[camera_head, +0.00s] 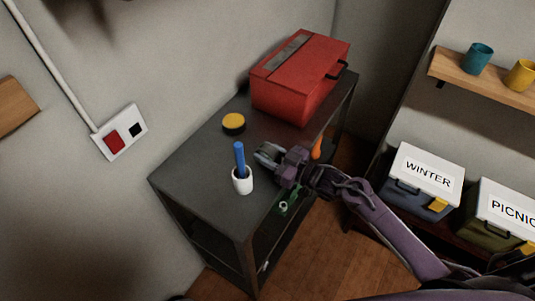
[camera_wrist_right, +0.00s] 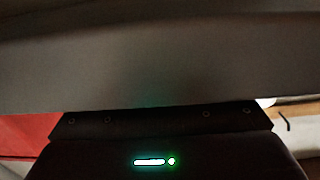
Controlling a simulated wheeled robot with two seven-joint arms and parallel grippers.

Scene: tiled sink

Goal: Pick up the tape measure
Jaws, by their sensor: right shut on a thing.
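My right gripper (camera_head: 268,154) is over the dark bench top, between the red toolbox and the white cup. It is shut on a small grey thing, which I take to be the tape measure; the fingers hide most of it. Whether it touches the bench top is unclear. In the right wrist view, a blurred grey surface fills the upper part, too close to make out. My left gripper is not in view.
The bench (camera_head: 205,160) also holds a red toolbox (camera_head: 297,85), a round yellow-and-black item (camera_head: 233,123), and a white cup (camera_head: 242,183) with a blue stick (camera_head: 239,158). Labelled boxes (camera_head: 425,172) stand on the right. The bench's left part is clear.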

